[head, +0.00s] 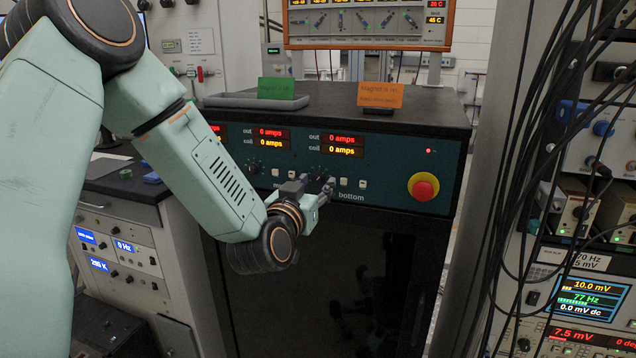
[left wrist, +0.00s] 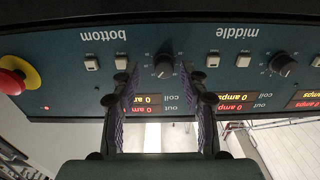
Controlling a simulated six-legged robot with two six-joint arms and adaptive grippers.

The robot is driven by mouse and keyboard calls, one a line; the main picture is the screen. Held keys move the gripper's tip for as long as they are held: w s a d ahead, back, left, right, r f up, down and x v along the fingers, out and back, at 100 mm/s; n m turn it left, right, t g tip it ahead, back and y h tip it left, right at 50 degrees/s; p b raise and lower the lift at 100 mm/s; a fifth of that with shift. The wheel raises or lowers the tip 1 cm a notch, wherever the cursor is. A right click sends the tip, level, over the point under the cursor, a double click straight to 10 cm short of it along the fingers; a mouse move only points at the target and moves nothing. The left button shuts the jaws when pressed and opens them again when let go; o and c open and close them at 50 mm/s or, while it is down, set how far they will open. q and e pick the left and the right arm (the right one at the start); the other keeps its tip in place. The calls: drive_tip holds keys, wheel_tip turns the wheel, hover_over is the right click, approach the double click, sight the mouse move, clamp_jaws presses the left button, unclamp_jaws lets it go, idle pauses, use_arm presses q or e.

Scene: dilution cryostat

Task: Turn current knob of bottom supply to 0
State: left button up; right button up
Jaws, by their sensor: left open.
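The bottom supply's current knob (left wrist: 163,65) is a black dial on the dark teal panel, above the "bottom" label in the head view. In the left wrist view, where the panel appears upside down, it sits between the two fingers of my left gripper (left wrist: 162,78). The fingers are apart, and I cannot tell whether they touch it. In the head view my left gripper (head: 311,190) reaches the panel there and partly hides the knob. The bottom display (head: 342,144) reads 0 amps for out and coil. The knob's exact pointer setting is too small to read. My right gripper is not in view.
The middle supply's knob (left wrist: 283,65) lies to one side, with white switches (left wrist: 213,60) between the knobs. A red emergency button (head: 423,188) is on the panel's right. Green (head: 276,88) and orange (head: 380,94) signs stand on top. Black cables (head: 530,170) hang at right.

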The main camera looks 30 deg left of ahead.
use_arm(q)
drive_tip(key=shift+w, duration=0.4)
drive_tip(key=shift+w+a, duration=0.1)
drive_tip(key=shift+a, duration=0.1)
drive_tip(key=shift+s+a+f, duration=0.1)
drive_tip(key=shift+s+a, duration=0.1)
drive_tip(key=shift+a, duration=0.2)
drive_tip(key=shift+w+d, duration=0.15)
drive_tip(key=shift+d, duration=0.35)
drive_tip(key=c, duration=0.5)
drive_tip(key=shift+a, duration=0.35)
drive_tip(key=c, duration=0.4)
drive_tip(key=shift+d, duration=0.2)
clamp_jaws()
